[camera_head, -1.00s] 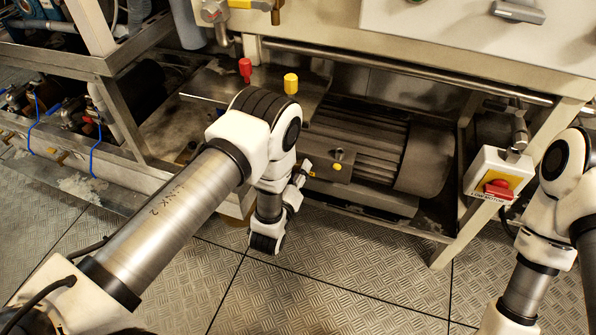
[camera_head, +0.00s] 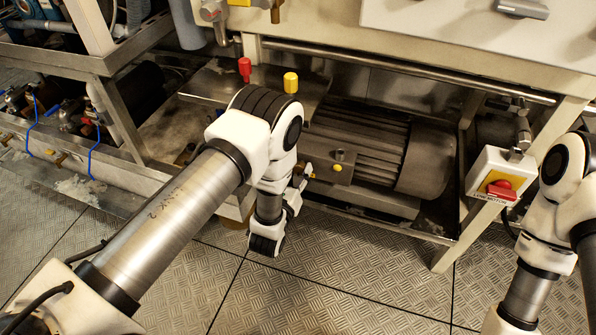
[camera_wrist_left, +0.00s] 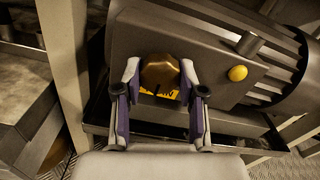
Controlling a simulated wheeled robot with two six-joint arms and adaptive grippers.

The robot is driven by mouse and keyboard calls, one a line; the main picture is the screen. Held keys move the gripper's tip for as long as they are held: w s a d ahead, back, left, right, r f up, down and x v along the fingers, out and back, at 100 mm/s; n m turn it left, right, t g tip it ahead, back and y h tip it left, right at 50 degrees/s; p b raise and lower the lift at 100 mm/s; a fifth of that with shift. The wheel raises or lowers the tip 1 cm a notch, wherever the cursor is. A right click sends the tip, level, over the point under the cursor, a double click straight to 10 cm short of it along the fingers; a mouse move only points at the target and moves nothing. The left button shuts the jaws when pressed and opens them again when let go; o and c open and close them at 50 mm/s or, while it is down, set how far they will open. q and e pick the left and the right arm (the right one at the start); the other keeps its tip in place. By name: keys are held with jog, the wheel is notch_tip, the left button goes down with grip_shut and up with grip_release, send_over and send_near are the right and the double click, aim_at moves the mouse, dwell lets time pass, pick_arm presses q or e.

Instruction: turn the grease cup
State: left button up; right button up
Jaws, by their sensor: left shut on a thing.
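The grease cup (camera_wrist_left: 160,73) is a rounded brown-gold cap on the side of the dark motor block, centred in the left wrist view. My left gripper (camera_wrist_left: 159,82) has one finger on each side of the cup and is shut on it. In the head view my left gripper (camera_head: 301,178) is by the motor's near end, partly hidden behind my own wrist. The cup itself is mostly hidden there. My right arm shows at the right edge of the head view, but its gripper is outside the picture.
A yellow round knob (camera_wrist_left: 237,73) and a grey stub (camera_wrist_left: 249,44) stand right of the cup. The ribbed motor (camera_head: 365,145) lies under the frame's bench. Red (camera_head: 245,69) and yellow (camera_head: 291,82) caps rise above it.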

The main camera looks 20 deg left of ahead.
pick_arm(q)
jog(key=o, duration=1.1)
jog(key=shift+o, duration=0.2)
jog(key=s, duration=0.7)
jog(key=shift+s, duration=0.25)
jog(key=shift+a, duration=0.1)
